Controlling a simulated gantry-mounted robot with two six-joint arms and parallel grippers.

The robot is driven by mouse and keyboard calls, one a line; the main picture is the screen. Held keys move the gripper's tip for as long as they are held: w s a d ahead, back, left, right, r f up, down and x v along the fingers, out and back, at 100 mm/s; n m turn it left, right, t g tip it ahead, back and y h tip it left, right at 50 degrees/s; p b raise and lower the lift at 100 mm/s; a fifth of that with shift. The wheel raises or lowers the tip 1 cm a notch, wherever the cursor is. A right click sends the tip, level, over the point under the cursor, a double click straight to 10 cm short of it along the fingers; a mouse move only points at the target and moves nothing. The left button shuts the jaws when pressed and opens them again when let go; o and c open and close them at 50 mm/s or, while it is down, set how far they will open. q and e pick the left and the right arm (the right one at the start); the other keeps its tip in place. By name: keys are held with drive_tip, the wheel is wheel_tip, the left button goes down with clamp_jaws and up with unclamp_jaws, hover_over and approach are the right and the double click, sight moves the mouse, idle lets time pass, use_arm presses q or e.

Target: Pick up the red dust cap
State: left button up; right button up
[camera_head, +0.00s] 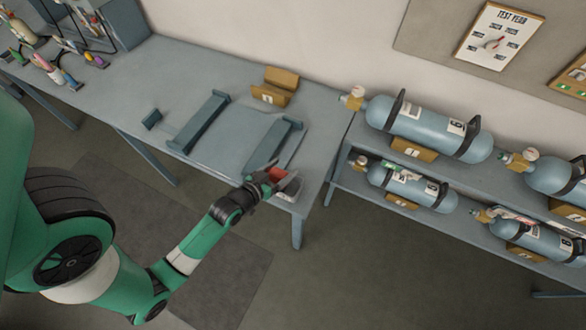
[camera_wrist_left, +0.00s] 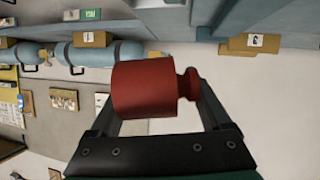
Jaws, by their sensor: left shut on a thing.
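The red dust cap (camera_wrist_left: 148,90) is a short red cylinder with a narrower neck and knob on one side. In the left wrist view it sits between the two dark fingers of my left gripper (camera_wrist_left: 160,110), which is shut on it. In the head view my left gripper (camera_head: 270,180) is at the right front corner of the workbench, and the red cap (camera_head: 276,173) shows partly between its fingers. I cannot tell from these views how high it is above the surface. My right gripper is not in view.
A small grey tray (camera_head: 289,192) is at the bench corner beside my gripper. Two dark cradle bars (camera_head: 200,122) and a tan numbered block (camera_head: 274,86) stand on the workbench (camera_head: 170,75). Blue cylinders (camera_head: 425,130) lie on a rack to the right.

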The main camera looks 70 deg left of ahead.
use_arm(q)
drive_tip(key=s+r+b, duration=0.3)
drive_tip(key=s+r, duration=0.2)
drive_tip(key=s, duration=0.5)
drive_tip(key=shift+w+d, duration=0.1)
